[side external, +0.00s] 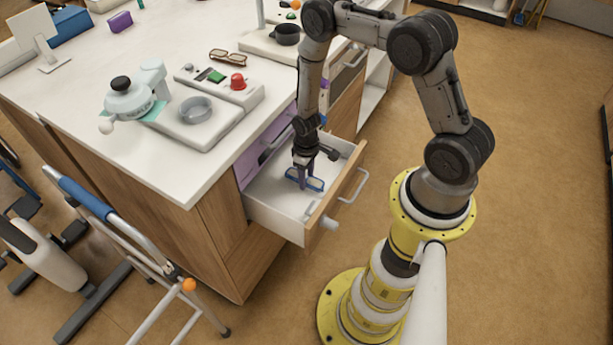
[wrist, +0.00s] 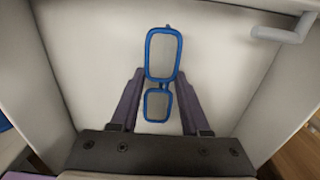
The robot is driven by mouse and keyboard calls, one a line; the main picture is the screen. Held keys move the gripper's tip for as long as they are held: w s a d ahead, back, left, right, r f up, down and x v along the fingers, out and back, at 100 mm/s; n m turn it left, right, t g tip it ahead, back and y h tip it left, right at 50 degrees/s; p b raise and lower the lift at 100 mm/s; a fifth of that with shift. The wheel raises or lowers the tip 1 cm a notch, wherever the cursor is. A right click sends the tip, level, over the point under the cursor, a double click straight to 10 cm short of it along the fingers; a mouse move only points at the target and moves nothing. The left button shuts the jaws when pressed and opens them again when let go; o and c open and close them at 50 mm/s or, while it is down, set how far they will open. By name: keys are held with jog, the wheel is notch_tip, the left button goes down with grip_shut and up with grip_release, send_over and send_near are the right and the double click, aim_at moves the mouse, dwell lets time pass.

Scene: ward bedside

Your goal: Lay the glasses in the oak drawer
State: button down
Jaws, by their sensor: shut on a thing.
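The blue-framed glasses (side external: 312,184) are between the fingers of my gripper (side external: 303,172), inside the open drawer. In the wrist view, the glasses (wrist: 162,55) show both lenses, one above the other, and the purple fingers of my gripper (wrist: 160,80) close in on them from both sides. My gripper is shut on the glasses and points down. The drawer (side external: 272,220) is pulled out from the counter, with a pale interior, a wood front and a bar handle. I cannot tell whether the glasses touch its floor.
Brown glasses (side external: 228,57) lie on the white counter (side external: 60,105) above. A device with a red knob (side external: 238,82) and a teal-and-white device (side external: 135,98) stand near the counter's edge. A folding frame with a blue grip (side external: 80,195) stands at the left. The drawer walls surround my gripper.

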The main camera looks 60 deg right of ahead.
jog(key=shift+f, duration=0.4)
dwell(0.3)
grip_release()
jog(key=shift+r, duration=0.1)
jog(key=shift+r, duration=3.9)
